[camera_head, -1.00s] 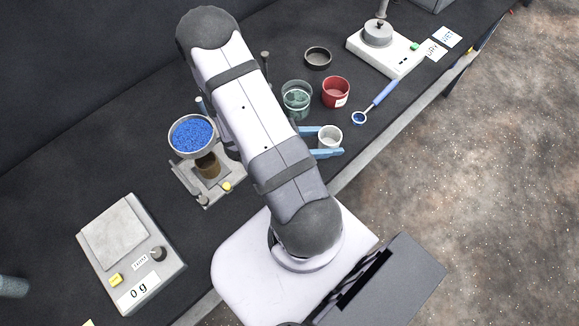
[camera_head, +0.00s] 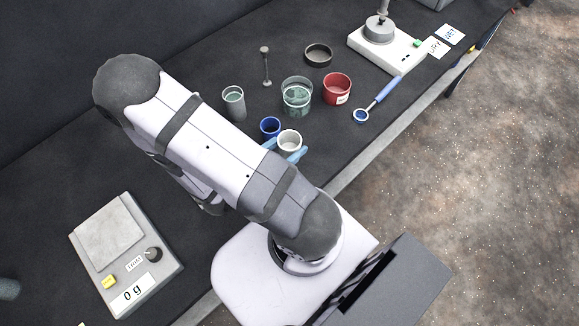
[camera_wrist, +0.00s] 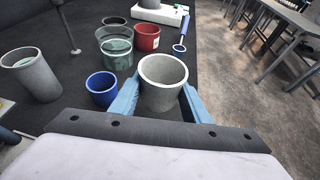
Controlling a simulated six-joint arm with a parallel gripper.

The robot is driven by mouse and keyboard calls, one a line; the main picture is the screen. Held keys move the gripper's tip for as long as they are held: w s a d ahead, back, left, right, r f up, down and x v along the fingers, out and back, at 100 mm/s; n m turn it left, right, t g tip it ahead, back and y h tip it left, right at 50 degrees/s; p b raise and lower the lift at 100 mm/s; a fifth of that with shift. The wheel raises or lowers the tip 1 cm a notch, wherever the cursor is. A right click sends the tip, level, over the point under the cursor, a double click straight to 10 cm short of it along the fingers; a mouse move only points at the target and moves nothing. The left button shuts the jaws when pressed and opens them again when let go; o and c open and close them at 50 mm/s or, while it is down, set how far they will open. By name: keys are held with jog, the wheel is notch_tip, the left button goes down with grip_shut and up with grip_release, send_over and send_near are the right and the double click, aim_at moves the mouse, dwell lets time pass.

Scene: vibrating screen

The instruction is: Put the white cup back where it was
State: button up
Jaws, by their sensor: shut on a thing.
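The white cup (camera_head: 289,141) is upright between the blue fingers of my gripper (camera_head: 285,150), near the front part of the black bench. In the wrist view the white cup (camera_wrist: 163,82) looks empty, with a blue finger on each side, and my gripper (camera_wrist: 155,100) is shut on it. I cannot tell whether its base touches the bench. A small blue cup (camera_head: 270,127) stands just behind and left of it; it also shows in the wrist view (camera_wrist: 102,88).
Behind stand a glass beaker (camera_head: 297,92), a red cup (camera_head: 337,88), a grey-green cylinder (camera_head: 233,102) and a black dish (camera_head: 318,55). A blue-handled spoon (camera_head: 377,98) lies to the right. A scale (camera_head: 125,255) is front left. Bare bench lies right of the cup.

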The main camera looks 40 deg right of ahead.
notch_tip(320, 180, down, 2)
jog(key=shift+f+b, duration=0.15)
jog(key=shift+b, duration=0.65)
jog(key=shift+f+p, duration=0.3)
jog(key=shift+f, duration=1.6)
jog(key=shift+f+p, duration=0.35)
jog(key=shift+f, duration=1.55)
jog(key=shift+f, duration=0.2)
jog(key=o, duration=1.2)
jog(key=shift+r, duration=0.3)
